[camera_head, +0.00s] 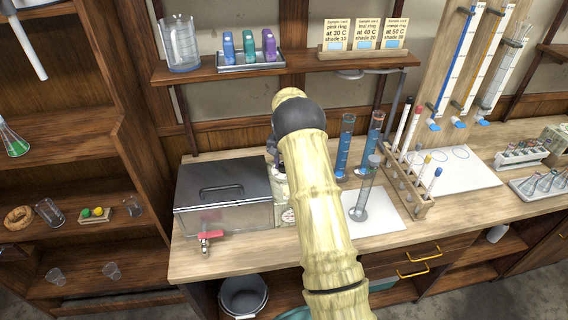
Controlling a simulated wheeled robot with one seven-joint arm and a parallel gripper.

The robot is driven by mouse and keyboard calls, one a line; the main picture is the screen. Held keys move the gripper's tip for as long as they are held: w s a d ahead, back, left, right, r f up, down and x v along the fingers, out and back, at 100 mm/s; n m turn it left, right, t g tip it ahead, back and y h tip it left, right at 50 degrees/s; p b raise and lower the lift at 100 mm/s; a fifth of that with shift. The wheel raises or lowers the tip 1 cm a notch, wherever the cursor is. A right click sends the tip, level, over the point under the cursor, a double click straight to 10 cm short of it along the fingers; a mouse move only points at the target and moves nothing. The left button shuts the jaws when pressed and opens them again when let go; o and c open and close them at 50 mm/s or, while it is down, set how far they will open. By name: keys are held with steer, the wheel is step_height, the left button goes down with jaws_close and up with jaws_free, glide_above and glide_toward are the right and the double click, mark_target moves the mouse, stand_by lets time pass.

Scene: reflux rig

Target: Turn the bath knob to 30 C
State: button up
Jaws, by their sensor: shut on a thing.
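The bath (222,192) is a grey metal box with a lidded top and a red-handled tap at its front, standing at the left of the bench. A pale unit (281,190) at its right end shows only in part beside my arm. My gripper (272,149) reaches down at this unit and shows only as a small dark part beside my arm. It is shut, seemingly on the bath knob. The knob, its scale and the fingertips are hidden behind my arm, so the setting cannot be read.
My pale arm crosses the middle of the view. Right of it stand blue cylinders (345,142), a cylinder on a white mat (385,222) and a wooden tube rack (410,190). Above, a shelf (200,73) holds a beaker, bottles and sample cards (350,35). The bench front left of my arm is clear.

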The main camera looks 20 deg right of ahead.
steer(key=shift+w+r, duration=0.25)
steer(key=shift+r, duration=0.05)
steer(key=o, duration=1)
steer(key=shift+f, duration=0.15)
steer(key=shift+s, duration=0.1)
step_height(320, 180, up, 17)
steer(key=b, duration=0.2)
steer(key=shift+s+d+b, duration=0.2)
steer(key=shift+b, duration=0.1)
